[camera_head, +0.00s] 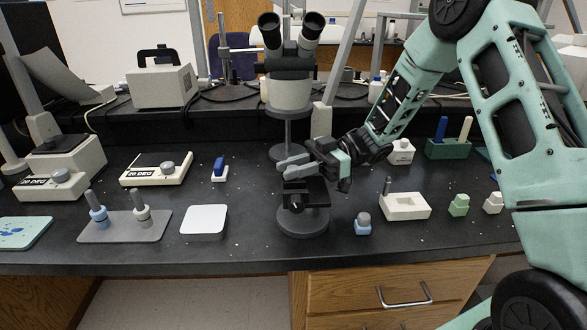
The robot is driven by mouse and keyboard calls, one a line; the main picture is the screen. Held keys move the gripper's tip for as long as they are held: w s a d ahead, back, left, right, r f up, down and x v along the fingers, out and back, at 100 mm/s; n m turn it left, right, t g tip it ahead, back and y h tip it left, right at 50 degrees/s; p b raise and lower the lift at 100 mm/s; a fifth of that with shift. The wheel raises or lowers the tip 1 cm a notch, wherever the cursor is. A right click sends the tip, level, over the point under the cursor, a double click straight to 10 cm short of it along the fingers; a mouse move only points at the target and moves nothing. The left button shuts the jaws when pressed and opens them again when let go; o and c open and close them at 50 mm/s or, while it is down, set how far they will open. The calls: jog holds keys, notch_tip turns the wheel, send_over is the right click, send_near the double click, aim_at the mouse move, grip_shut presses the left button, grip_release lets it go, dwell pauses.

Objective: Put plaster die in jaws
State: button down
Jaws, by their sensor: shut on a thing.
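My gripper (290,164) is above the small dark clamp stand (303,219), which has a round base and dark jaws (305,190). It comes in from the right with its grey fingers pointing left. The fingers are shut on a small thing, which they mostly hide. I cannot tell for sure that it is the plaster die, or whether it touches the jaws. A small cream block (494,202) stands at the right of the bench, next to a green one (459,205).
A microscope (290,90) stands just behind my gripper. A white block with a recess (405,208) and a small blue-based piece (363,225) are to the right. A white pad (204,220) and a grey tray with two posts (125,230) are to the left.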

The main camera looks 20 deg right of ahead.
jog(key=shift+f, duration=0.1)
jog(key=c, duration=1.3)
grip_release()
jog(key=shift+o, duration=0.2)
jog(key=shift+d+r, duration=0.2)
jog(key=shift+d, duration=0.05)
jog(key=w+d, duration=0.1)
jog(key=d, duration=1)
jog(key=shift+d+r, duration=0.25)
jog(key=shift+a, duration=0.1)
